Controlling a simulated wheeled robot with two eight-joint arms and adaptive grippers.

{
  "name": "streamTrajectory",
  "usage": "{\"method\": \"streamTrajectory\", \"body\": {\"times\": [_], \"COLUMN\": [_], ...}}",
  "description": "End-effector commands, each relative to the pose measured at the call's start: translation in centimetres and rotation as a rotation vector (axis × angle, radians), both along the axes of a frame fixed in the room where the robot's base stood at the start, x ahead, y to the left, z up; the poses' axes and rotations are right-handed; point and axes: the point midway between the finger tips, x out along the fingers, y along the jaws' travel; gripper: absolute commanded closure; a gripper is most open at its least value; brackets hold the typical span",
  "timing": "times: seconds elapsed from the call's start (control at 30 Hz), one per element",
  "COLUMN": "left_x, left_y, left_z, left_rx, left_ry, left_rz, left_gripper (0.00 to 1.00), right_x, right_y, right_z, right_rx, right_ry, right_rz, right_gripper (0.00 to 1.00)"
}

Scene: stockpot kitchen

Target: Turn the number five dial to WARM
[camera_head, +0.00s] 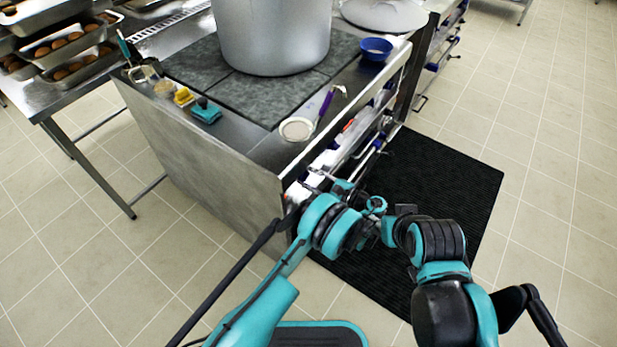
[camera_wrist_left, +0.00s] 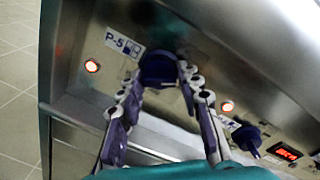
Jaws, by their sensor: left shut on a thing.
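In the left wrist view, the number five dial is a dark blue round knob (camera_wrist_left: 158,70) on the steel front panel. A white label (camera_wrist_left: 124,45) beside it reads P-5. My left gripper (camera_wrist_left: 160,82) is shut on the knob, with one finger on each side of it. The setting marks around the knob, including WARM, cannot be read. In the head view my left gripper (camera_head: 328,183) is at the stove's front, low beside its near corner. The dial cannot be made out there.
Lit lamps (camera_wrist_left: 92,66) flank the dial, and another blue knob (camera_wrist_left: 246,137) and a red display (camera_wrist_left: 286,152) are to its right. A large pot (camera_head: 272,35), a blue bowl (camera_head: 376,48) and a strainer (camera_head: 297,129) are on the stove. A black mat (camera_head: 440,170) lies in front.

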Motion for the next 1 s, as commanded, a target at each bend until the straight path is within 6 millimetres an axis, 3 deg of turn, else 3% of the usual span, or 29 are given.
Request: {"method": "streamTrajectory", "body": {"times": [0.7,0.73,0.8,1.0], "left_x": [0.16,0.16,0.15,0.08], "left_y": [0.05,0.05,0.06,0.03], "left_z": [0.22,0.22,0.2,0.12], "left_rx": [-0.039,-0.039,-0.041,-0.041], "left_ry": [-0.062,-0.062,-0.061,-0.061], "left_rz": [-0.002,-0.002,-0.002,-0.001], "left_gripper": [0.94,0.6,0.45,0.45], "right_x": [0.0,0.0,0.0,0.0], "right_y": [0.0,0.0,0.0,0.0], "right_z": [0.03,0.03,0.03,0.01], "right_rx": [0.0,0.0,0.0,0.0], "right_ry": [0.0,0.0,0.0,0.0], "right_rz": [0.0,0.0,0.0,0.0], "right_gripper": [0.6,0.6,0.6,0.6]}}
